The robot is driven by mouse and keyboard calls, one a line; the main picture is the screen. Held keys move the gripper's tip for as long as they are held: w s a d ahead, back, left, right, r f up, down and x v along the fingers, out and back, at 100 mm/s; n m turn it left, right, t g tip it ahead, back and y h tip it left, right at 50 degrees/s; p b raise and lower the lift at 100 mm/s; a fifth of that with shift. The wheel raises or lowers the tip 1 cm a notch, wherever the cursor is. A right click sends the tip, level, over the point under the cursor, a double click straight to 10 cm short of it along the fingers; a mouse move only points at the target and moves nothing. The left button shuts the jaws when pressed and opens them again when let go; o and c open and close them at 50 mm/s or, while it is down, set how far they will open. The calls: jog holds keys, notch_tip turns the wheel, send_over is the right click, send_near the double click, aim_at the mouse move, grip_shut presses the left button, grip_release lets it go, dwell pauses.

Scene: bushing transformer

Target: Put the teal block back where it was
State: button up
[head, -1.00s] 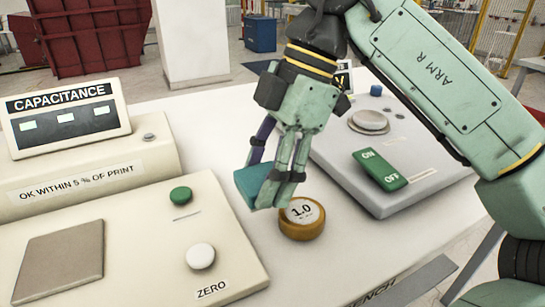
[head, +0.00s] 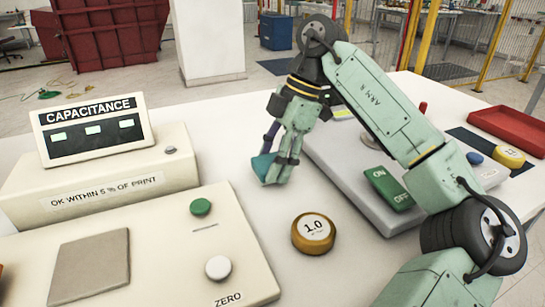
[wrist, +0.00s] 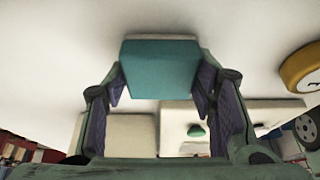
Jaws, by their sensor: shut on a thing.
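The teal block (head: 264,165) is held between the fingers of my gripper (head: 277,168), which is shut on it. In the head view the block is at or just above the white bench, behind the yellow 1.0 disc; I cannot tell whether it touches. In the wrist view the teal block (wrist: 160,68) sits between both finger pads of my gripper (wrist: 160,85). My fingers partly hide the block in the head view.
The capacitance meter (head: 95,130) and its cream panel with green and white buttons stand left. The yellow 1.0 disc (head: 313,233) is in front. A grey box with a green ON/OFF switch (head: 388,188) is right. A red tray (head: 510,128) lies far right.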

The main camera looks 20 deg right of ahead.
jog(key=shift+f, duration=0.1)
jog(key=shift+f, duration=0.15)
jog(key=o, duration=1.1)
jog(key=p+v, duration=0.1)
jog(key=v, duration=1.1)
jog(key=shift+r, duration=0.25)
